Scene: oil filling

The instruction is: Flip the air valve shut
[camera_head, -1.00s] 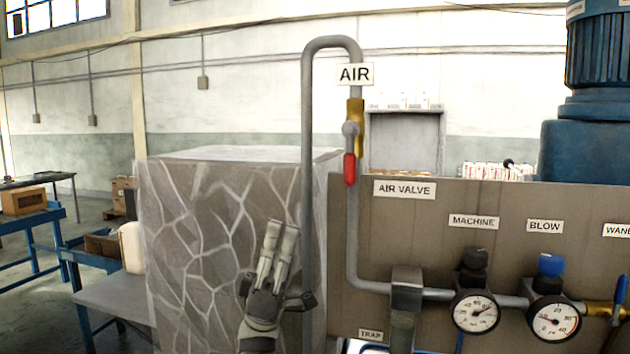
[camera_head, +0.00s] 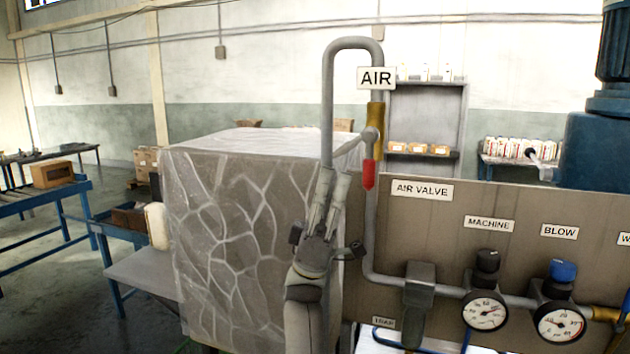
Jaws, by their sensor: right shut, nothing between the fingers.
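The air valve has a brass body (camera_head: 377,114) on the vertical grey pipe, below the AIR label (camera_head: 376,78). Its red handle (camera_head: 369,174) hangs down from a round grey hub, in line with the pipe. My right gripper (camera_head: 334,178) is shut and empty, its fingers pointing up. It is just left of the red handle in the picture, with a small gap between them, and it overlaps the left leg of the pipe loop. How far it is from the handle in depth, I cannot tell. My left gripper is not in view.
The AIR VALVE label (camera_head: 422,190) is on the brown panel (camera_head: 400,235) right of the pipe. Gauges, a black knob (camera_head: 487,261) and a blue knob (camera_head: 563,271) sit lower right. A large veined grey block (camera_head: 215,225) stands behind my gripper on the left.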

